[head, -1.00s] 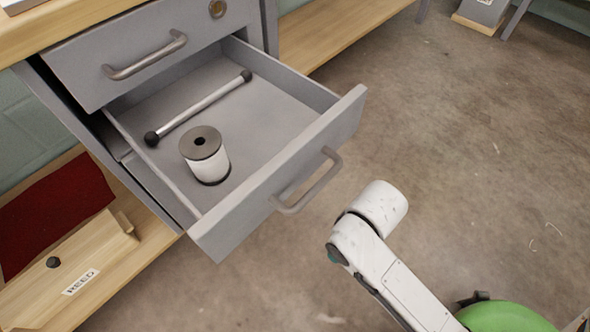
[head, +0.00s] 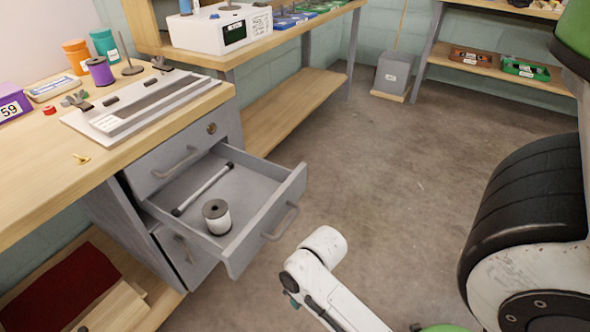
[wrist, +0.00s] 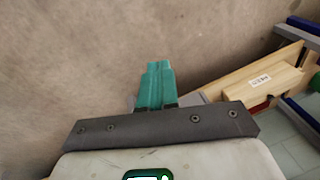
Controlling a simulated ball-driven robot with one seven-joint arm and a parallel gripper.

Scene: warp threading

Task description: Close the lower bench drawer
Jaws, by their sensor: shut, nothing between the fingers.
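The grey bench drawer (head: 262,225) is pulled out below a shut upper drawer (head: 175,160) with its own handle. Its front carries a bar handle (head: 283,221). In the wrist view my gripper (wrist: 157,68) shows teal fingers pressed together, empty, against the concrete floor. In the head view a white part of my arm is right of and in front of the drawer front, apart from it in the picture; the fingers are hidden there.
The wooden bench top (head: 30,185) holds a reed-like grey tray (head: 140,105), a purple spool (head: 99,71) and cups. Below the bench, a shelf holds a dark red cloth (head: 62,290). Floor (head: 400,190) right of the drawer is clear.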

